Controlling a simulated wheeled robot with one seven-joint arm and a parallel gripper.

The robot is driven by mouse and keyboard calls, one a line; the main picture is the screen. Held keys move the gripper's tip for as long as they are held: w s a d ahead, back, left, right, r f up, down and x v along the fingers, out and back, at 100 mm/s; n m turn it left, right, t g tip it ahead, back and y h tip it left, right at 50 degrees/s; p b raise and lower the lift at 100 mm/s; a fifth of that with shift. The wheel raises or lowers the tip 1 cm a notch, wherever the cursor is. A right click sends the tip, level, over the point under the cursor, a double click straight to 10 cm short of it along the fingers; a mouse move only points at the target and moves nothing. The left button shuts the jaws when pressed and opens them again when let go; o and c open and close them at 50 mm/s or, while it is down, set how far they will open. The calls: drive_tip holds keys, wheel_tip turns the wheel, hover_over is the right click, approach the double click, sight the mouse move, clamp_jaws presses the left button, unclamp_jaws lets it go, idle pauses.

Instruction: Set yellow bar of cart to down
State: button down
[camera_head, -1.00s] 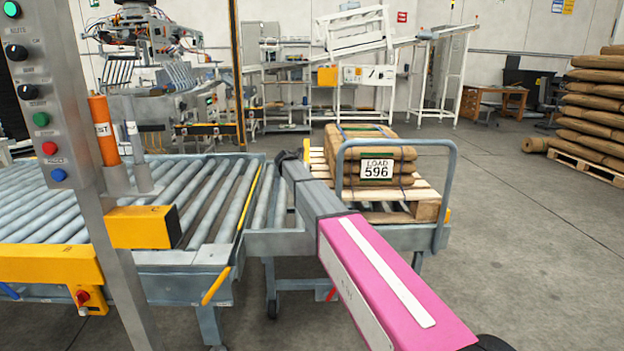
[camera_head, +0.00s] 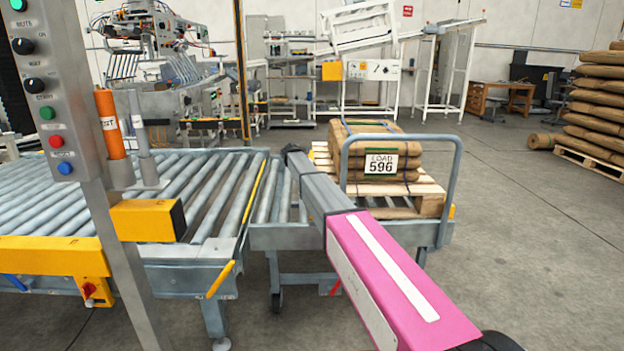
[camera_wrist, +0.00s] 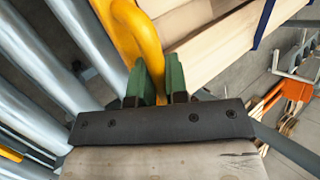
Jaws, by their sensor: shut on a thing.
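The cart (camera_head: 284,240) stands against the end of the roller conveyor and carries a wooden pallet (camera_head: 432,196) with brown sacks (camera_head: 352,137) labelled LOAD 596. My pink and grey arm reaches across the cart's near side to its far left part. In the wrist view, my gripper (camera_wrist: 157,82) has its green fingers shut on the cart's curved yellow bar (camera_wrist: 140,38). The bar runs up from between the fingers, beside the rollers and the pallet. Its lower end is hidden by the fingers. My arm hides most of the grip in the head view.
A control post (camera_head: 92,190) with buttons stands at the left, before the conveyor rollers (camera_head: 60,205). The cart's grey handle (camera_head: 452,175) rises at the pallet's right. Stacked sacks (camera_head: 598,110) stand at the far right. The floor between is clear.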

drive_tip(key=c, duration=1.4)
unclamp_jaws()
drive_tip(key=v, duration=1.1)
drive_tip(key=shift+f, duration=0.1)
